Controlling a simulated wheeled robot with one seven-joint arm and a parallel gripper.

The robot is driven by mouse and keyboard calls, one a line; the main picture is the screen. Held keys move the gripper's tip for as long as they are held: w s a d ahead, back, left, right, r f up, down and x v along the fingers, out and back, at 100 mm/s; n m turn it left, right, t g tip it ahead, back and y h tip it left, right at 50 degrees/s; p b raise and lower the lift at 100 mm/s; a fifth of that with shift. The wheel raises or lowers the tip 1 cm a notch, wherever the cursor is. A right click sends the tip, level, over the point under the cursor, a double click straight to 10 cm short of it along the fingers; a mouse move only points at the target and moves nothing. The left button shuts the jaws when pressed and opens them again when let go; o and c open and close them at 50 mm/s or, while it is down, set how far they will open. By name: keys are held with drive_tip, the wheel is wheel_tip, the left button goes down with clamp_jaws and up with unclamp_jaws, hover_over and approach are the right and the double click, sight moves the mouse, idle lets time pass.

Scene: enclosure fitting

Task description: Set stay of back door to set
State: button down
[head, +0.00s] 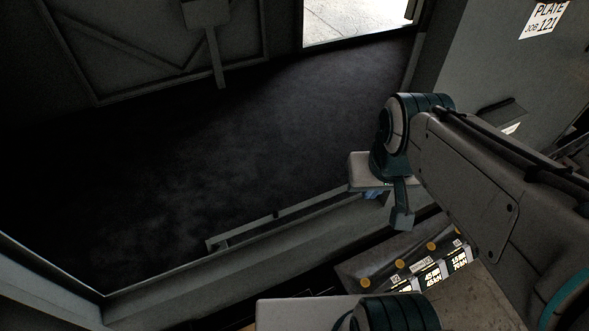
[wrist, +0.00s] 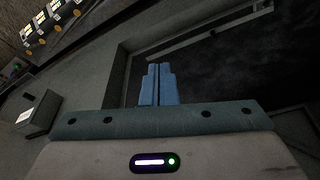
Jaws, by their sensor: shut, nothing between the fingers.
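A thin grey bar (head: 290,212) lies along the near sill of the dark opening. It shows in the wrist view (wrist: 205,38), beyond my fingertips and apart from them. I cannot tell for certain whether it is the back door's stay, or how it is set. A dark braced panel (head: 130,45) stands at the far upper left, with a box and hanging strip (head: 212,40) on it. My gripper (wrist: 158,66) is shut, its two blue fingers together and empty.
A dark floor (head: 230,150) fills the opening and looks clear. A bright doorway (head: 360,18) is at the top. A row of labelled boxes (head: 430,262) lies at lower right. A grey wall (head: 500,60) with a paper sign (head: 545,18) rises at right.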

drive_tip(key=w+a+f+n+g+b, duration=0.1)
drive_tip(key=w+a+f, duration=0.2)
drive_tip(key=w, duration=0.6)
drive_tip(key=w+a+f+n+g+b, duration=0.1)
drive_tip(key=w+a+f+g+b, duration=0.15)
drive_tip(key=w, duration=0.65)
drive_tip(key=w+a+f+n, duration=0.1)
drive_tip(key=w+a+f, duration=0.2)
drive_tip(key=f, duration=0.4)
drive_tip(key=w+a+f+g+b, duration=0.1)
drive_tip(key=w+a+f, duration=0.2)
drive_tip(key=w+f, duration=0.2)
drive_tip(key=w+a+f+n+g+h, duration=0.1)
drive_tip(key=w+a+f, duration=0.2)
drive_tip(key=f, duration=0.5)
drive_tip(key=shift+w+f+n, duration=0.3)
drive_tip(key=shift+w+f, duration=0.05)
drive_tip(key=shift+w, duration=0.3)
drive_tip(key=shift+d, duration=0.1)
